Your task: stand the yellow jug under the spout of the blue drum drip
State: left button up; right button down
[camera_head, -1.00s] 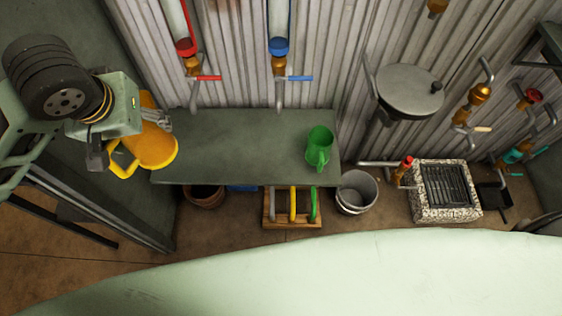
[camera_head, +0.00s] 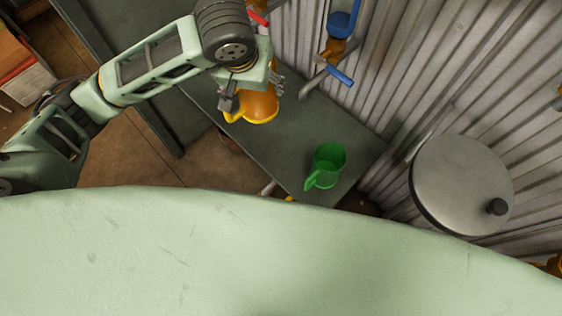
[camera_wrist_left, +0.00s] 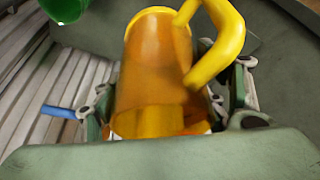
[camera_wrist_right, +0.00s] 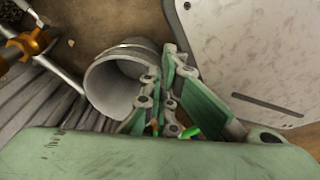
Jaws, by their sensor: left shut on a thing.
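My left gripper (camera_head: 254,92) is shut on the yellow jug (camera_head: 262,108); in the left wrist view the jug (camera_wrist_left: 152,75) sits between the fingers, its handle to the upper right. The jug is over the dark bench, left of the blue drum drip (camera_head: 341,24). That drip has a blue collar, a brass body, a blue lever (camera_head: 340,76) and a grey spout (camera_head: 312,80). The jug is apart from the spout in the picture; its base is hidden. My right gripper (camera_wrist_right: 162,100) looks shut and empty in the right wrist view.
A green jug (camera_head: 327,165) stands on the bench (camera_head: 290,140), right of the yellow jug. A red lever (camera_head: 257,18) shows further left. A round metal lid (camera_head: 462,185) is at the right. The right wrist view shows a grey bucket (camera_wrist_right: 112,85).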

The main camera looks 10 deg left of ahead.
jog(key=w+a+f+b, duration=0.1)
jog(key=w+f+b, duration=0.3)
jog(key=w+b, duration=0.3)
pick_arm(q)
jog(key=d+f+b, duration=0.1)
jog(key=f, duration=0.7)
jog(key=d+f+b, duration=0.1)
jog(key=f, duration=0.8)
jog(key=d+f+b, duration=0.1)
jog(key=d+f, duration=0.1)
jog(key=f, duration=0.6)
jog(key=shift+w+d+f+b, duration=0.1)
jog(key=shift+f+b, duration=0.15)
jog(key=shift+b, duration=0.1)
jog(key=shift+f, duration=0.3)
pick_arm(e)
jog(key=w+r+t, duration=0.1)
jog(key=w+r, duration=0.3)
jog(key=r, duration=0.4)
jog(key=shift+a+r, duration=0.15)
jog(key=shift+a, duration=0.3)
pick_arm(q)
jog(key=o, duration=1.2)
